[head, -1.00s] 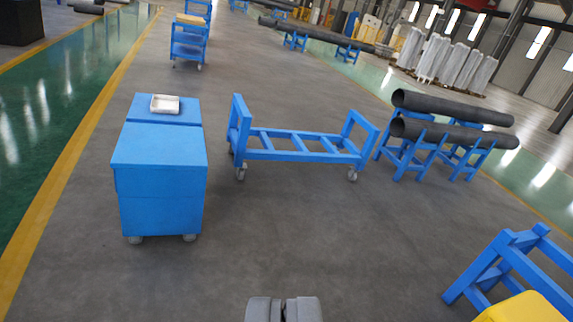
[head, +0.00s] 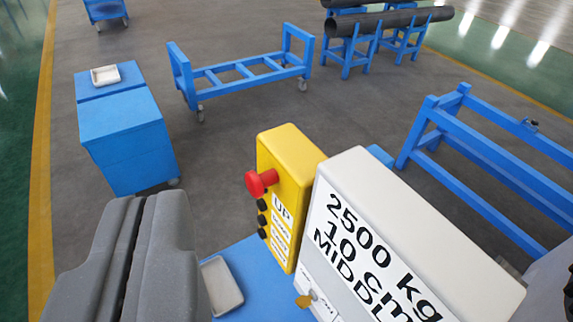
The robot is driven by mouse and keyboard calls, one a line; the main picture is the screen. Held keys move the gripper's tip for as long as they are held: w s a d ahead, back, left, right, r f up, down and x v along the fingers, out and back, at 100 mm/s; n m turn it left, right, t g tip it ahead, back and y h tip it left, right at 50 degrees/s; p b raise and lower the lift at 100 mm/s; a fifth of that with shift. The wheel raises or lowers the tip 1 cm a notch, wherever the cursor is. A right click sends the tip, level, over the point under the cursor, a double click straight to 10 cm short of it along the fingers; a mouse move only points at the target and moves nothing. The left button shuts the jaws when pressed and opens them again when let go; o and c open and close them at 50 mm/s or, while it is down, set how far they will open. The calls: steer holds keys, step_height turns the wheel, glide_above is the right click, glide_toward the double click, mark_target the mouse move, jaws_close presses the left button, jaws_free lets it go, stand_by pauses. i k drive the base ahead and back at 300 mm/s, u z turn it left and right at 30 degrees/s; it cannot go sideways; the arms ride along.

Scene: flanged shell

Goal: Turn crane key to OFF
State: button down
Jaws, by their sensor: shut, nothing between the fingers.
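A small brass-coloured key or knob (head: 303,301) sits low on the front of a white box (head: 400,245) with the words "2500 kg 10 cm MIDDLE". A small label lies beside it, too small to read. I cannot tell which way the key is turned. To its left stands a yellow control box (head: 290,165) with a red mushroom button (head: 261,182) and several black buttons, one labelled "UP". My gripper (head: 150,200) is shut and empty at the lower left, apart from both boxes and to the left of the key.
The boxes stand on a blue surface (head: 255,270) with a pale tray (head: 222,284). A blue frame (head: 480,145) is at the right. A blue cabinet (head: 125,130), a blue trolley (head: 245,75) and dark pipes (head: 390,22) stand farther off. Floor between them is clear.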

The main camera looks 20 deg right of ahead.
mark_target(303, 302)
steer(key=k, duration=1.25)
steer(key=z, duration=0.4)
steer(key=i, duration=0.45)
